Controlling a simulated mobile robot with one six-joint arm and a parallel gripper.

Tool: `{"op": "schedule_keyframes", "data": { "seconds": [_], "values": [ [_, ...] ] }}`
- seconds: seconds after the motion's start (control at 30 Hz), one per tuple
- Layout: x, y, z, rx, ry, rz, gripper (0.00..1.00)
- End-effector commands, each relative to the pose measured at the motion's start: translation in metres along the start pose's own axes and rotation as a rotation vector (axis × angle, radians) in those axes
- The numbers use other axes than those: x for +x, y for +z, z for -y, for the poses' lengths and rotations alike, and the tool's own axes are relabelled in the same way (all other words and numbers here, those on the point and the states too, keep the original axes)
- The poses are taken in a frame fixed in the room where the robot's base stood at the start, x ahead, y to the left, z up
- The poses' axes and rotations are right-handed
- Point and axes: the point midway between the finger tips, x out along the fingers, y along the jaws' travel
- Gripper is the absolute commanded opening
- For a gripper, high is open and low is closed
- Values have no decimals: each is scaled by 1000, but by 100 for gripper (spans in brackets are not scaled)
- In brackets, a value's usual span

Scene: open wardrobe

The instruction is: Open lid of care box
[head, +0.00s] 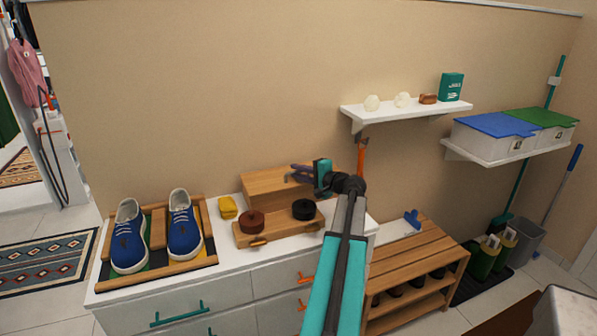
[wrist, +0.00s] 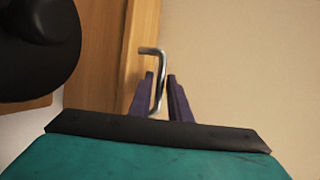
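The care box, a light wooden box (head: 268,188), stands at the back of the white dresser against the wall. Its top looks closed in the head view. A low wooden piece in front of it carries a brown round tin (head: 252,222) and a black round tin (head: 303,209). My gripper (head: 293,173) is at the box's upper right, partly covering it. In the wrist view, a bent metal handle (wrist: 161,65) on the wood lies between my two purple fingers (wrist: 160,95). The fingers are apart, with a gap on the handle's right side; contact on the left is unclear.
Blue shoes (head: 184,235) sit in a wooden tray at left, next to a yellow block (head: 228,207). A white shelf (head: 405,112) is on the wall, upper right. A slatted wooden bench (head: 415,250) stands right of the dresser. The wall is close behind the box.

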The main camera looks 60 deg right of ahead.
Motion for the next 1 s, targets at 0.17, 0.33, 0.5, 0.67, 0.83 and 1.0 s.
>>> {"op": "schedule_keyframes", "data": {
  "seconds": [0.17,0.33,0.5,0.67,0.83,1.0],
  "values": [
    [4,0,0,0,0,0,17],
    [3,0,0,0,0,0,17],
    [3,0,0,0,0,-1,0],
    [2,-1,0,0,0,-1,0],
    [2,-1,0,1,3,-2,0],
    [1,-3,4,6,17,-5,0]
  ]
}}
